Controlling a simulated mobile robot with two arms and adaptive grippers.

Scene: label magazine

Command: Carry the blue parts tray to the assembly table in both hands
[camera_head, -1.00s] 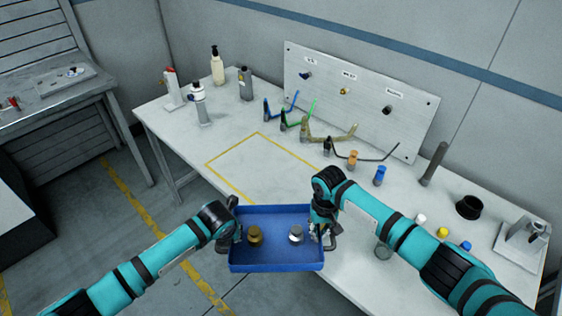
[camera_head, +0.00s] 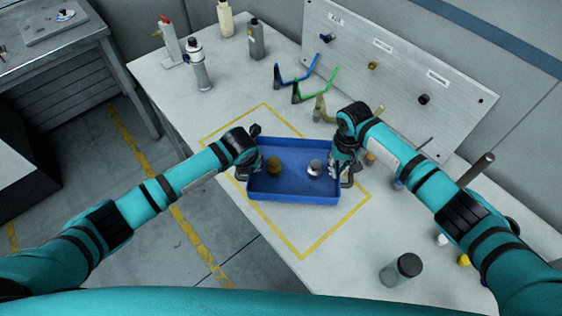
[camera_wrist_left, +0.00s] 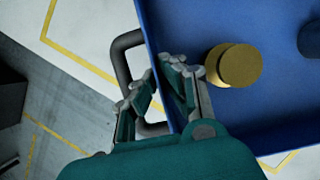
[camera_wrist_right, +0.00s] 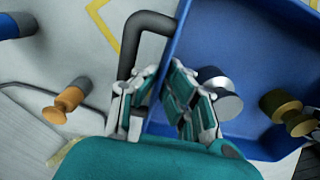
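The blue parts tray (camera_head: 292,188) is over the yellow-outlined area of the white assembly table (camera_head: 225,112) in the head view. I cannot tell whether it touches the tabletop. A brass cylindrical part (camera_head: 274,168) and a silver one (camera_head: 314,169) stand in it. The fingers partly hide both handles.
A label panel (camera_head: 400,70) stands along the back, with blue and green brackets (camera_head: 312,90) before it. Bottles (camera_head: 257,40) stand at the far left. The tabletop in front of the tray is clear.

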